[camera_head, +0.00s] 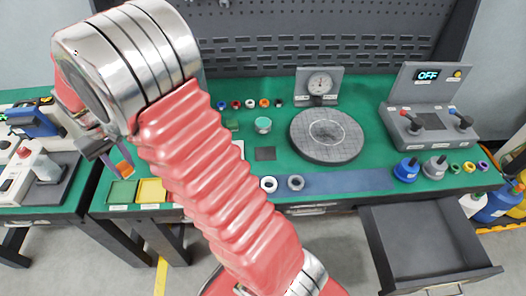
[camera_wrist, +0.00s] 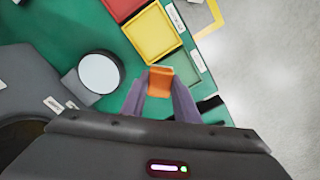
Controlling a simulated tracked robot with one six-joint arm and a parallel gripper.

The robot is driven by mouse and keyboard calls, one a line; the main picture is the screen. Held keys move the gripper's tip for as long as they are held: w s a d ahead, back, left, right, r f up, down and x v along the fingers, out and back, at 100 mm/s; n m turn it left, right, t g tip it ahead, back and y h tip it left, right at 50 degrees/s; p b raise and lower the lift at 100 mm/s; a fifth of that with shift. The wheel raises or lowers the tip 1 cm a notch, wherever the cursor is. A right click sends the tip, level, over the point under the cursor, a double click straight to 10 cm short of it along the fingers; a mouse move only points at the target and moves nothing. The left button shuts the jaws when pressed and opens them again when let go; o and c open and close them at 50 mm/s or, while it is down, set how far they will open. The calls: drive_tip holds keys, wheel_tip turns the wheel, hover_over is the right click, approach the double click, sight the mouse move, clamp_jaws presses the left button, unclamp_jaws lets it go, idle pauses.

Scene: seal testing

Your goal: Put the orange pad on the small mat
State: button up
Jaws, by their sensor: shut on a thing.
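The orange pad (camera_wrist: 160,80) is held between the purple fingers of my gripper (camera_wrist: 160,94) in the wrist view. In the head view the pad (camera_head: 124,169) shows at the tips of my gripper (camera_head: 117,165), at the left, over the gap edge near the green tray. A small dark square mat (camera_head: 265,154) lies flat on the green bench, right of my arm and left of the round grey plate; its top looks bare. Whether this is the small mat of the task I cannot tell for sure.
A green tray (camera_head: 122,192) and a yellow tray (camera_head: 152,190) sit at the bench's front left; a red tray (camera_wrist: 122,6) shows in the wrist view. A round grey plate (camera_head: 327,135), a teal-topped jar (camera_head: 263,125) and two rings surround the mat. An open drawer (camera_head: 420,240) juts out front right.

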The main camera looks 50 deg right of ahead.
drive_tip(key=s+d+r+m, duration=0.15)
drive_tip(key=s+d, duration=0.25)
drive_tip(key=d, duration=0.7)
drive_tip(key=s+d+m, duration=0.3)
drive_tip(key=s+d, duration=0.2)
drive_tip(key=d, duration=0.5)
drive_tip(key=s+d+m, duration=0.5)
drive_tip(key=s+d, duration=1)
drive_tip(key=s, duration=0.1)
drive_tip(key=shift+r, duration=0.45)
hover_over(265, 153)
drive_tip(key=shift+s+f, duration=0.1)
drive_tip(key=shift+f, duration=3.05)
drive_tip(key=shift+f, duration=1.85)
drive_tip(key=shift+f, duration=0.1)
